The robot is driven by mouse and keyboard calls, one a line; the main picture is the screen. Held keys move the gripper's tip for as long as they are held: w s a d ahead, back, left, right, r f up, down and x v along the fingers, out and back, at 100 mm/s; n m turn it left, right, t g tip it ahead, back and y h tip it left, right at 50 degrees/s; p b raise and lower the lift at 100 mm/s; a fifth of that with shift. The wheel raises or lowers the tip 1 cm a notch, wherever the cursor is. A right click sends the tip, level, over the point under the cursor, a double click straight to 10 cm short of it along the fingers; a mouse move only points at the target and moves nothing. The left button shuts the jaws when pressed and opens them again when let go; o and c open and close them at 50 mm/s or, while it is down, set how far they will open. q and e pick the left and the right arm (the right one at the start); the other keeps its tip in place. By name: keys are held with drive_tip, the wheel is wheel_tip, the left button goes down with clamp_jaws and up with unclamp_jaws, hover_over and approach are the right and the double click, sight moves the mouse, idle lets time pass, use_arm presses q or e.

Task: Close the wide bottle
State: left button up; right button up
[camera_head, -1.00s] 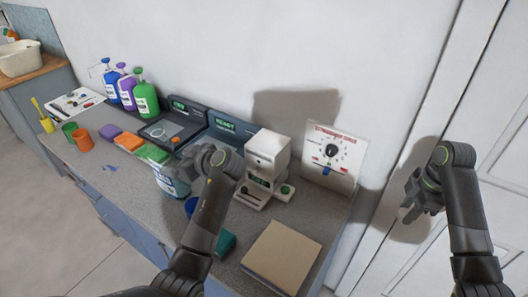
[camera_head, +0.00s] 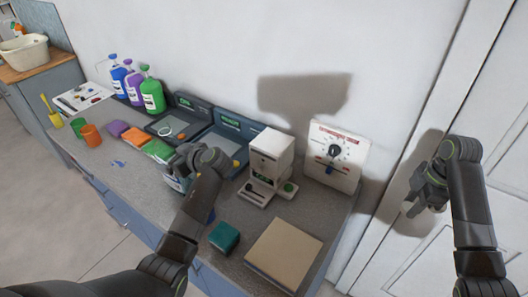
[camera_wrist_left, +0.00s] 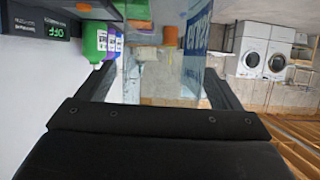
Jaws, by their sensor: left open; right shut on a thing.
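The wide bottle is a clear, wide container with a blue-and-white label. It stands on the counter, largely hidden by my left gripper in the head view (camera_head: 174,184). In the left wrist view the bottle (camera_wrist_left: 190,45) shows between the two fingers; contact cannot be told. My left gripper (camera_head: 177,166) is open around it, and its fingers also show in the wrist view (camera_wrist_left: 155,82). A blue piece (camera_head: 211,215) shows beside my left arm on the counter, mostly hidden; it may be a cap. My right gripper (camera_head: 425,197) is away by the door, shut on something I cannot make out.
A white machine (camera_head: 268,162) and a dial panel (camera_head: 335,155) stand right of the bottle. A teal block (camera_head: 224,236) and a tan box (camera_head: 284,250) lie nearer the front. Coloured blocks (camera_head: 134,138) and pump bottles (camera_head: 152,95) stand to the left.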

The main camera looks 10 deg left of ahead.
sight(168, 131)
use_arm(q)
drive_tip(key=c, duration=1.2)
drive_tip(key=shift+r, duration=0.2)
use_arm(e)
drive_tip(key=shift+f, duration=0.1)
